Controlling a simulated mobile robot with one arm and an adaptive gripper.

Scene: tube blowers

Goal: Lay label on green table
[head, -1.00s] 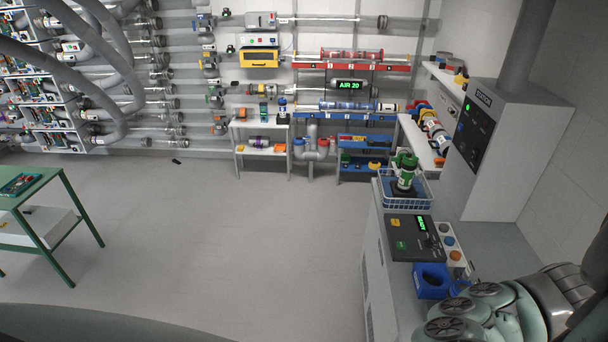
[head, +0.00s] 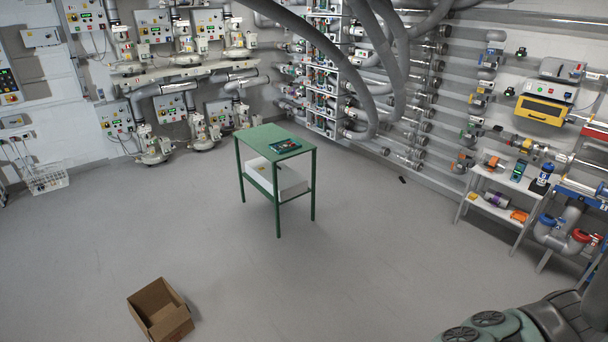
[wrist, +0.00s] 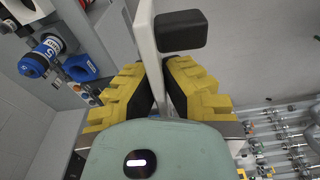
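The green table (head: 258,140) stands on the floor near the middle of the head view. In the wrist view my gripper (wrist: 162,85), with yellow fingers and black pads, is closed on a thin white plate (wrist: 147,35), apparently the label, seen nearly edge-on. A black block (wrist: 181,30) shows at the plate's right side. Any print on the plate is not visible. My gripper is out of sight in the head view.
A white box (head: 290,183) sits on the table's lower shelf. An open cardboard box (head: 172,325) is on the floor at lower left. A white shelf stand (head: 497,210) is at right. Grey floor between my arm and the table is clear.

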